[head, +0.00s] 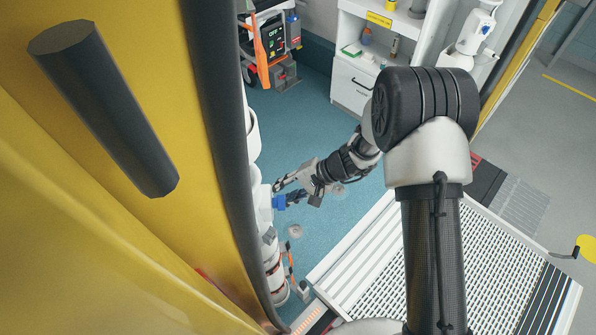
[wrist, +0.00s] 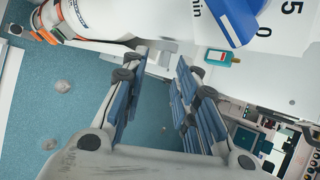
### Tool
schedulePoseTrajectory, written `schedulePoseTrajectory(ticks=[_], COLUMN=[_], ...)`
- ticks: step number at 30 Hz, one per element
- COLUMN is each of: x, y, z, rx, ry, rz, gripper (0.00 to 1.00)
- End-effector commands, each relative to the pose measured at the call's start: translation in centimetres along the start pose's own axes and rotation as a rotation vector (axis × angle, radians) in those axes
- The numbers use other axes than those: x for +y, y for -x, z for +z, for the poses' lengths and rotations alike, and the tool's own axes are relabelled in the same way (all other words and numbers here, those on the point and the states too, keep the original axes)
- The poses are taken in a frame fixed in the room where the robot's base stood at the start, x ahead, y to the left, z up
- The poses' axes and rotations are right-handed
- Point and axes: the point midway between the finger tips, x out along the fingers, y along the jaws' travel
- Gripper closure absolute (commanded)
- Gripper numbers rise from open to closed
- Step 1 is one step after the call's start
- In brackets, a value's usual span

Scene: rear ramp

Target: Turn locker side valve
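The valve shows in the wrist view as a white face marked "min", "0" and "5" (wrist: 275,38) with a blue handle (wrist: 235,20) at the top right. In the head view the blue handle (head: 279,202) sits on the white equipment beside the yellow door edge. My gripper (head: 284,190) is close to the handle in the head view. In the wrist view my gripper (wrist: 158,72) is open, with a clear gap between its fingers. The handle lies beyond and to the right of the fingertips, not between them. Whether any finger touches it, I cannot tell.
A white cylinder (wrist: 62,18) with orange bands is at the wrist view's upper left. The yellow door (head: 150,235) fills the head view's left. A white cabinet (head: 352,88) and an orange-framed device (head: 270,45) stand behind. The teal floor (head: 318,120) has free room.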

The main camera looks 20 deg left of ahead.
Motion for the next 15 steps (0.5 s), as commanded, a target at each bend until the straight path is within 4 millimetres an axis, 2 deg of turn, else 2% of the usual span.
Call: schedulePoseTrajectory(ticks=[1,6,15], x=[0.1,0.1,0.0], y=[-0.9,-2.4,-2.7], z=[-0.1,0.0,-0.1], rx=[-0.001,0.0,0.001], ry=[0.0,-0.001,-0.001], rz=[0.0,0.0,-0.001], gripper=[0.72,0.72,0.72])
